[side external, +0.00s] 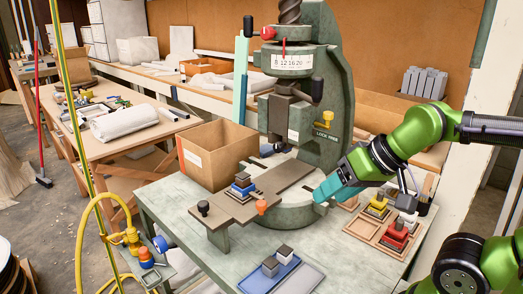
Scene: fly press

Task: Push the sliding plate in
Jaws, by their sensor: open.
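The sliding plate (264,193) is a long brown-grey slab on the bed of the green fly press (335,100). Its front end sticks out toward the lower left, away from the press column. A black knob (203,207) and an orange knob (262,205) stand on this outer end. A small blue-based part with a grey block (242,184) sits on the plate. My teal gripper (319,196) comes from the right and hangs beside the round press base, right of the plate. It appears apart from the plate and holds nothing visible. The gap between its fingers is hard to see.
A wooden tray (362,228) with yellow and red parts lies below my arm. A blue-grey tray (283,278) with grey blocks lies at the table's front. A cardboard box (205,160) stands behind the plate. The press ram (287,110) hangs above the plate.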

